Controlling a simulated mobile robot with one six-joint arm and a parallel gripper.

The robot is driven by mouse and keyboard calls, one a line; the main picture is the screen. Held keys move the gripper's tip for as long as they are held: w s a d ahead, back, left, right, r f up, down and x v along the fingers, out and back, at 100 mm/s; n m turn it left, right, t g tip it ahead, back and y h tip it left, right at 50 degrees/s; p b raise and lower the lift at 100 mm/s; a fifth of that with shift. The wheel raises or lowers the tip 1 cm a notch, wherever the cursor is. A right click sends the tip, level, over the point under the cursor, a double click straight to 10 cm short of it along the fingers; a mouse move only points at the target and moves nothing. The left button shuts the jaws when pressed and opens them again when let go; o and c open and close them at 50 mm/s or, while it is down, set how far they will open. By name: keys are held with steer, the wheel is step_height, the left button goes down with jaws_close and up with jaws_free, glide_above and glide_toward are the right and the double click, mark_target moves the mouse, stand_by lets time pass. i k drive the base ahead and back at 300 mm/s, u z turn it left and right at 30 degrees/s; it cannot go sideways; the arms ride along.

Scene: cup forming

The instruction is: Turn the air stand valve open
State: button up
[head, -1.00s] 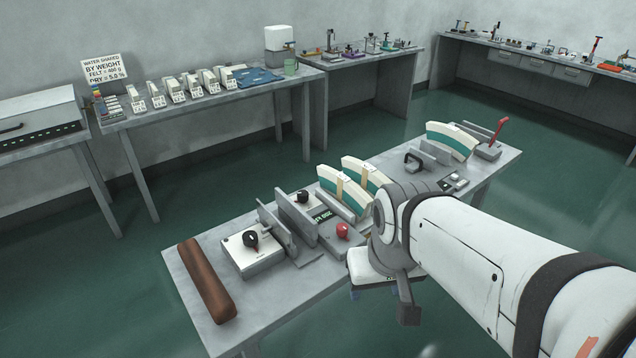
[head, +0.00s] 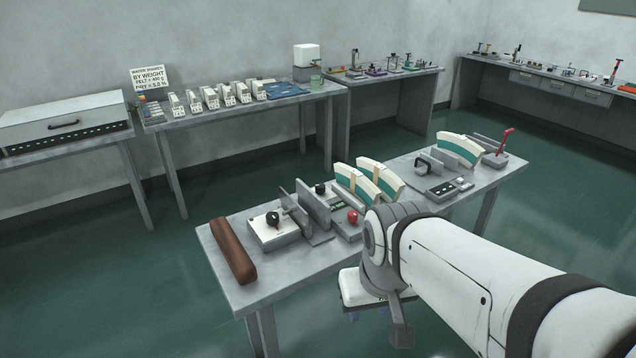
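Nothing in view is labelled as the air stand valve, so I cannot tell which part it is. A red lever (head: 507,137) stands tilted on a grey block at the right end of the near bench (head: 330,255). A red ball knob (head: 352,215) and a black knob (head: 272,218) on a white box (head: 270,236) are on the same bench. The end of my arm hangs in front of the bench's near edge, with a grey part of my gripper (head: 402,335) pointing down, apart from these things. Its fingers are not clearly seen.
A brown roll (head: 232,250) lies at the bench's left end. Curved white and green pieces (head: 368,180) stand mid-bench. A white-topped stool (head: 355,287) is beside my arm. Back benches (head: 240,108) carry white blocks and small tools. The green floor (head: 200,235) between benches is clear.

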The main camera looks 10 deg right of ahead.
mark_target(352, 215)
steer(key=u, duration=0.05)
steer(key=i, duration=0.9)
steer(key=u, duration=0.05)
